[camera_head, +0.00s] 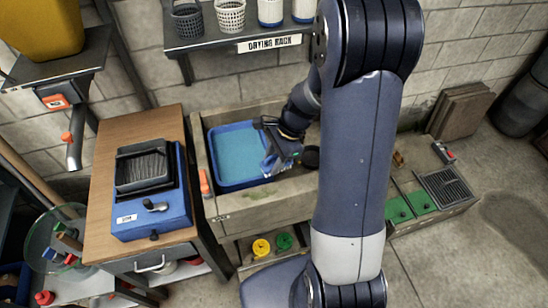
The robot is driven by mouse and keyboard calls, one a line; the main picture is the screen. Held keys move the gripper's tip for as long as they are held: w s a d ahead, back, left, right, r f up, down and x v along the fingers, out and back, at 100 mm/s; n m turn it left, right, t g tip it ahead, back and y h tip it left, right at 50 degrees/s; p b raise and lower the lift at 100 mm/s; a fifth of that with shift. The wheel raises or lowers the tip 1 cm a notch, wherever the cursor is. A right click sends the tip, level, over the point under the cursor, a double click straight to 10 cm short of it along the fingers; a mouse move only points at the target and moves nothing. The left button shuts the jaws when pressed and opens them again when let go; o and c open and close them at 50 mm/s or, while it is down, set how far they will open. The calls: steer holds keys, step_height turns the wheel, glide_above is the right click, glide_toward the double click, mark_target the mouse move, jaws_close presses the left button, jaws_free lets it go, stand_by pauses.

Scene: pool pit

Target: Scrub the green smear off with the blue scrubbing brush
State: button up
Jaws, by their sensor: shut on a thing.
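My gripper (283,148) is over the right part of a blue-rimmed basin (213,160) with a light blue inside, set in a concrete trough. It is shut on a blue thing (269,164), which looks like the scrubbing brush. Its bristles cannot be made out, and I cannot tell whether it touches the basin's floor. A dark round part shows just right of the gripper. No green smear can be made out in the basin. My arm hides the trough's right part and the floor in front of it.
A wooden cabinet (105,165) with a blue box (152,215) stands left of the trough. A drying rack shelf (205,44) with several baskets and pots hangs behind. Green panels (410,204) and a grate (447,187) lie at right. Yellow (261,248) and green (284,241) knobs sit below the trough.

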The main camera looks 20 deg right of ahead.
steer(key=shift+s+r+m, duration=0.2)
steer(key=shift+m, duration=0.6)
steer(key=shift+f, duration=0.2)
step_height(320, 180, down, 5)
steer(key=b, duration=0.4)
steer(key=shift+r, duration=0.15)
steer(key=shift+r, duration=0.1)
